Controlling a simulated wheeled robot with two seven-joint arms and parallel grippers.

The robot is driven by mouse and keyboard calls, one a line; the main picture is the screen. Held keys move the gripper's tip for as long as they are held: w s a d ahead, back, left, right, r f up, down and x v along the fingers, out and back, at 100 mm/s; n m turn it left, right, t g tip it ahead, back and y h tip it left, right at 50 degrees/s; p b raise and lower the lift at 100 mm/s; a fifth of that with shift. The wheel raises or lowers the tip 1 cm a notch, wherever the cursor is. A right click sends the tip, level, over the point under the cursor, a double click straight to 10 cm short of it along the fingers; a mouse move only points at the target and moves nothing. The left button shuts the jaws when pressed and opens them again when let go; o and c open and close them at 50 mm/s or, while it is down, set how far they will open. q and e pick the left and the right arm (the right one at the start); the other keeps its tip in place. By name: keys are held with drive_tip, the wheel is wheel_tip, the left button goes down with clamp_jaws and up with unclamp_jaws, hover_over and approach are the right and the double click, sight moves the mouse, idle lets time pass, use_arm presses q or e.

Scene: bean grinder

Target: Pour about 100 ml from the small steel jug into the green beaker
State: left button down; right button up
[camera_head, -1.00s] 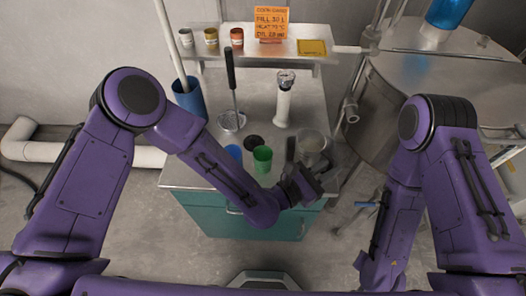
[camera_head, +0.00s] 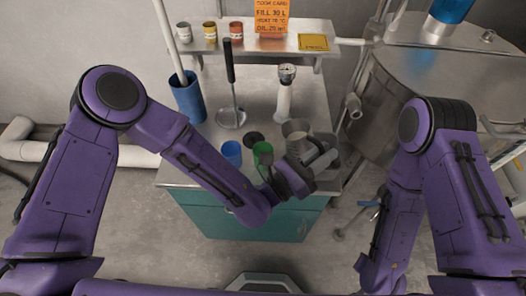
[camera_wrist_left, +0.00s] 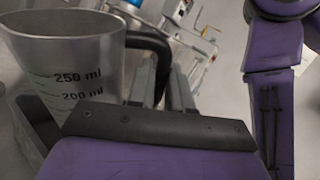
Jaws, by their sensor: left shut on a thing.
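The small steel jug (camera_head: 296,128) is in my left gripper, close to the right of the green beaker in the head view. In the left wrist view the jug (camera_wrist_left: 65,62) shows large, with 250 ml and 200 ml marks. My left gripper (camera_wrist_left: 165,85) is shut on its dark handle (camera_wrist_left: 150,44). The jug looks close to upright and held above the bench; its contents are hidden. The green beaker (camera_head: 263,150) stands on the bench, partly hidden by my left wrist. My right gripper is not in view.
A blue cup (camera_head: 231,152) stands left of the beaker, with a dark round thing (camera_head: 253,138) behind. A white hand grinder (camera_head: 284,100), a long-handled steel tool (camera_head: 231,116) and a tall blue container (camera_head: 187,98) stand farther back. A grey tray (camera_head: 328,163) is at the right.

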sight(306, 147)
use_arm(q)
drive_tip(key=shift+w+a+r+n+t+b, duration=0.15)
drive_tip(key=shift+a+r+n+t+b, duration=0.3)
drive_tip(key=shift+n, duration=0.25)
drive_tip(key=shift+w+a+n+t+b, duration=0.15)
drive_tip(key=shift+a+n+t+b, duration=0.55)
drive_tip(key=shift+n, duration=0.25)
drive_tip(key=shift+w+a+n+t+b, duration=0.15)
drive_tip(key=shift+a+n+t+b, duration=0.35)
drive_tip(key=shift+n+t+b, duration=0.4)
drive_tip(key=shift+r+n, duration=0.1)
drive_tip(key=shift+n, duration=0.15)
drive_tip(key=shift+w+a+r+n+t, duration=0.1)
drive_tip(key=shift+a+r+n+t, duration=0.1)
drive_tip(key=shift+r+n+t, duration=0.35)
drive_tip(key=shift+a+r+n+t, duration=0.2)
drive_tip(key=shift+n+t, duration=0.1)
drive_tip(key=shift+n, duration=0.35)
drive_tip(key=shift+a+n+t+y+b, duration=0.1)
drive_tip(key=shift+n+t+y+b, duration=0.25)
drive_tip(key=shift+n+b, duration=0.25)
drive_tip(key=shift+a+t, duration=0.1)
drive_tip(key=shift+t, duration=0.15)
drive_tip(key=shift+s+n, duration=0.4)
drive_tip(key=shift+n, duration=0.1)
